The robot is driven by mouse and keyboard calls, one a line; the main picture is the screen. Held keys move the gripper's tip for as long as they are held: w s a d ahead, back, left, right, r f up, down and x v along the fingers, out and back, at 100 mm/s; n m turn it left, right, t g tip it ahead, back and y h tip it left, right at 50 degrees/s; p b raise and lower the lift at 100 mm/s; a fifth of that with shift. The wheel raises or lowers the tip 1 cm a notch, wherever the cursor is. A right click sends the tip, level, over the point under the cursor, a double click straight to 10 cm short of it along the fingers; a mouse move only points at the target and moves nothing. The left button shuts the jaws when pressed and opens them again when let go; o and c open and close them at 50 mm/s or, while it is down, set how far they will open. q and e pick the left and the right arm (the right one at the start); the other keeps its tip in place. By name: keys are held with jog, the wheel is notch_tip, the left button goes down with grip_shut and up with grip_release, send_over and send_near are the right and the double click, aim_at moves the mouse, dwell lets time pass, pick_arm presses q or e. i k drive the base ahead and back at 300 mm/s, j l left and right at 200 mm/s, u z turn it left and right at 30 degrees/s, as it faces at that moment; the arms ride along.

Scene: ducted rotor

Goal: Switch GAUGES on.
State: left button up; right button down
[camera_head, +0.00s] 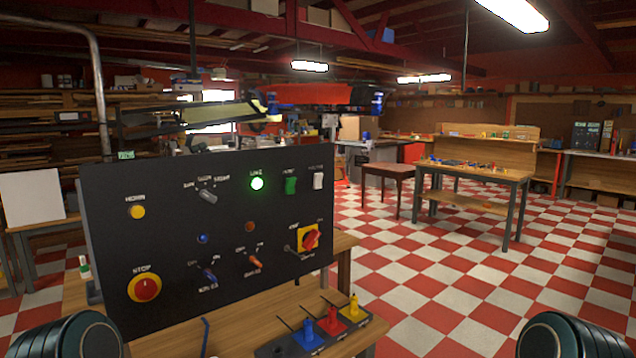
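A black control panel (130,215) stands on a wooden bench at the left. No label on it reads clearly as GAUGES. Lower down are a blue toggle (209,274) under a blue lamp (202,239) and an orange toggle (254,262) under an orange lamp (250,227). I cannot tell their on or off positions. Neither gripper shows; only rounded dark parts of my arms show at the bottom corners.
A dark tray (340,338) with colored pieces lies in front. Checkered floor is open at right.

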aim_at(318, 177)
jog(key=i+l, duration=0.35)
jog(key=l, duration=0.15)
jog(key=i+l, duration=0.3)
jog(key=l, duration=0.2)
jog(key=i+l, duration=0.35)
jog(key=l+u, duration=0.2)
jog(key=u, duration=1.35)
